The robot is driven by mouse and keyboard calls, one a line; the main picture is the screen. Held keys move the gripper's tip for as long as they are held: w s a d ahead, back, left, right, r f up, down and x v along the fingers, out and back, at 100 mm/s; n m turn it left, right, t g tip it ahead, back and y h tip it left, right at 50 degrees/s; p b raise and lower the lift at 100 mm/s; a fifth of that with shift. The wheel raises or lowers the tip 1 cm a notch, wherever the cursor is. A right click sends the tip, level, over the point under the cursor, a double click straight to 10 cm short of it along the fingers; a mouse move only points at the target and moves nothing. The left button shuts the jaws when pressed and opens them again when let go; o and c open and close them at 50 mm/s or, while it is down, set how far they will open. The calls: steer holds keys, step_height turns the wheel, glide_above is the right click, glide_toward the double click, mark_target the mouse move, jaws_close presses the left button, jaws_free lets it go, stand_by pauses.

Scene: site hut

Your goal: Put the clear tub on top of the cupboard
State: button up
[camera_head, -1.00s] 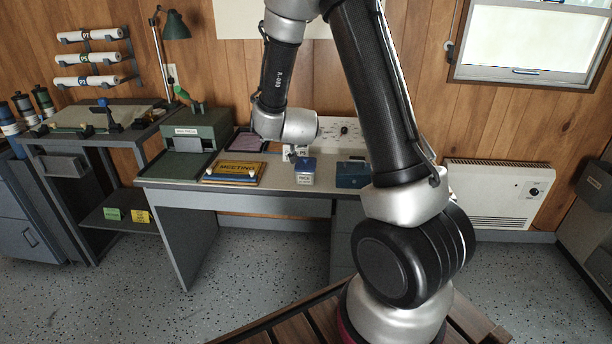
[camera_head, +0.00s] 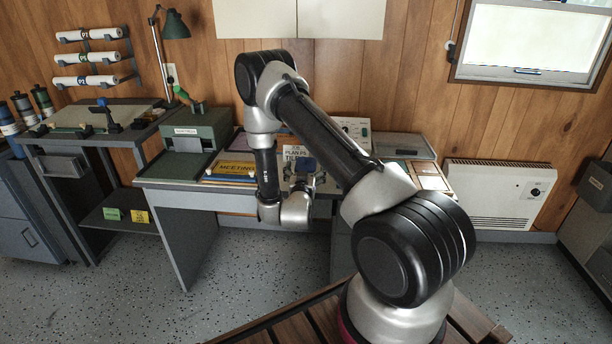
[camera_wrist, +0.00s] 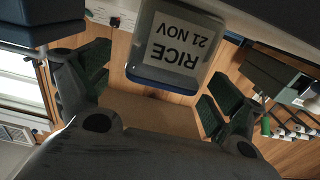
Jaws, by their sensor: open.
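The clear tub with a blue lid (camera_head: 305,164) stands on the desk, mostly hidden behind my gripper (camera_head: 301,183) in the head view. In the wrist view the tub (camera_wrist: 178,48) appears upside down, with a white label reading RICE 21 NOV. My gripper (camera_wrist: 155,82) is open, its dark fingers to either side of the tub's picture. I cannot tell whether the tub is between the fingertips or just beyond them. The cupboard (camera_head: 335,18) is pale and hangs on the wall above the desk. Its top is out of view.
A blue box (camera_wrist: 38,22) is beside the tub. A lamp (camera_head: 175,25) stands left.

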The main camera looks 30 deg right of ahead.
steer(key=x, duration=0.4)
steer(key=shift+w, duration=0.1)
steer(key=c, duration=1.2)
step_height(320, 180, up, 10)
steer(key=shift+a+r, duration=0.1)
steer(key=shift+r, duration=0.05)
steer(key=shift+c, duration=0.3)
steer(key=s+a+f+n+t+y, duration=0.1)
steer(key=a+f+n+y, duration=0.1)
steer(key=a, duration=0.5)
steer(key=s+a+f+n+t+y, duration=0.2)
steer(key=a+n+y, duration=0.2)
steer(key=a+y, duration=0.3)
steer(key=shift+a+n+y, duration=0.3)
steer(key=shift+a, duration=0.3)
steer(key=s, duration=0.1)
steer(key=s+a+r, duration=0.1)
steer(key=s, duration=0.1)
steer(key=s+r, duration=0.1)
steer(key=s, duration=0.1)
steer(key=shift+s+a, duration=0.1)
steer(key=shift+a, duration=0.1)
steer(key=shift+f, duration=0.1)
